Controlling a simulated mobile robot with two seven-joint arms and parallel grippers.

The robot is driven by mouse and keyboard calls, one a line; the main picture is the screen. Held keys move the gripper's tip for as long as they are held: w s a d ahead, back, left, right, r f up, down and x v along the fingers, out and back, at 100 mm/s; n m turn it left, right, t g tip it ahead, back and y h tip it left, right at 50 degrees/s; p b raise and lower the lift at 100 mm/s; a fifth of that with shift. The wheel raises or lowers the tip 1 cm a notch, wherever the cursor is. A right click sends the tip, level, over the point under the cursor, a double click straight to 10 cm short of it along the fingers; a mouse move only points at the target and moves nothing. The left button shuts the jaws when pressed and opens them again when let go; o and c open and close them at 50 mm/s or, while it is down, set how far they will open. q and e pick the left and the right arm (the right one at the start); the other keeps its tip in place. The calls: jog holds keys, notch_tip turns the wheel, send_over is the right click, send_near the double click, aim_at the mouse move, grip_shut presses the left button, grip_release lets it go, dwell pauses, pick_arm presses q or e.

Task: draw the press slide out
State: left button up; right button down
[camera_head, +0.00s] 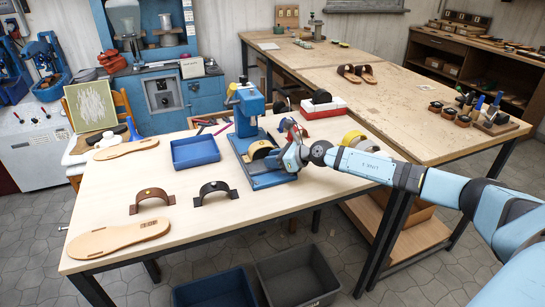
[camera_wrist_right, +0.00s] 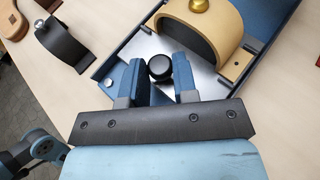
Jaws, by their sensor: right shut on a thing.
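The blue press (camera_head: 249,108) stands on the light wooden table. Its base carries a metal slide plate (camera_wrist_right: 203,74) that bears a yellow arched die (camera_head: 261,148) with a dark strap under the arch. The die also shows in the right wrist view (camera_wrist_right: 200,22), with a brass knob on top. A round black knob (camera_wrist_right: 160,68) is at the near end of the slide. My right gripper (camera_wrist_right: 160,78) has its two blue fingers on either side of this knob, shut on it. In the head view the right gripper (camera_head: 287,158) is at the press's front right. My left gripper is not in view.
A blue tray (camera_head: 195,152) lies left of the press. Two strap arches, brown (camera_head: 152,196) and black (camera_head: 215,189), and tan soles (camera_head: 118,238) lie on the near left of the table. A yellow roll (camera_head: 355,139) is to the right. Blue and grey bins (camera_head: 297,278) stand below the front edge.

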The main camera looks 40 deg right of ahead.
jog(key=s, duration=0.1)
jog(key=s+p, duration=0.1)
jog(key=s, duration=0.2)
jog(key=shift+a+r, duration=0.3)
jog(key=shift+a, duration=0.1)
jog(key=shift+w+f, duration=0.1)
jog(key=shift+f, duration=0.35)
jog(key=shift+a, duration=0.1)
jog(key=c, duration=0.9)
grip_release()
jog(key=shift+c, duration=0.2)
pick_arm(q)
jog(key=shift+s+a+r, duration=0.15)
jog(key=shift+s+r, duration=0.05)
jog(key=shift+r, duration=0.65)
pick_arm(e)
jog(key=shift+r, duration=0.1)
